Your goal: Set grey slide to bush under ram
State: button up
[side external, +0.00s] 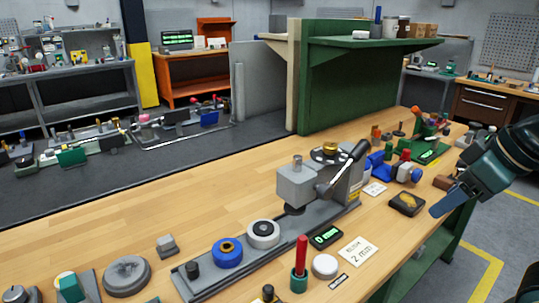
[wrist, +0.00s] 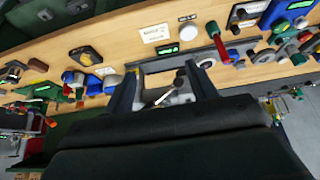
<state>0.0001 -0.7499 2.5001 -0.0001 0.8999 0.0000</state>
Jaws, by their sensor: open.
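In the side external view a grey press with a block-shaped ram head (side external: 297,185) and a black-and-silver lever (side external: 343,170) stands mid-bench. A long grey slide (side external: 212,273) runs from beneath it toward the lower left. On the slide sit a blue ring with a brass centre (side external: 228,252), a pale grey ring with a dark centre (side external: 263,234) and a black knob (side external: 193,270) at its outer end. Neither ring is under the ram. I cannot tell for sure which is the bush. My gripper (side external: 440,208) is open and empty at the bench's right edge, apart from the slide; its fingers show in the wrist view (wrist: 163,90).
In front of the slide are a red handle in a green base (side external: 300,265), a white round button (side external: 325,265), a green-lit display (side external: 326,237) and a lettered card (side external: 360,251). A black box (side external: 407,203) and blue fixture (side external: 402,170) stand right. Bench behind the slide is mostly clear.

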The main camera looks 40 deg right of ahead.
jog(key=shift+c, duration=1.1)
jog(key=w+a+r+g, duration=0.1)
jog(key=w+a+r, duration=0.1)
jog(key=w+a, duration=0.35)
jog(key=w+a+r+g, duration=0.1)
jog(key=w+a+r, duration=0.1)
jog(key=w, duration=0.6)
jog(key=w+a+r+g, duration=0.1)
jog(key=w+a+r, duration=0.25)
jog(key=w, duration=0.35)
jog(key=w+a+f+g, duration=0.1)
jog(key=w+a+f, duration=0.2)
jog(key=a, duration=0.4)
jog(key=w+a+f, duration=0.4)
jog(key=a+f, duration=0.2)
jog(key=a, duration=0.2)
jog(key=w+a+f+g, duration=0.1)
jog(key=w+a+f, duration=0.3)
jog(key=a, duration=0.3)
jog(key=shift+a+f+g, duration=0.3)
jog(key=shift+f, duration=0.2)
jog(key=shift+f, duration=0.15)
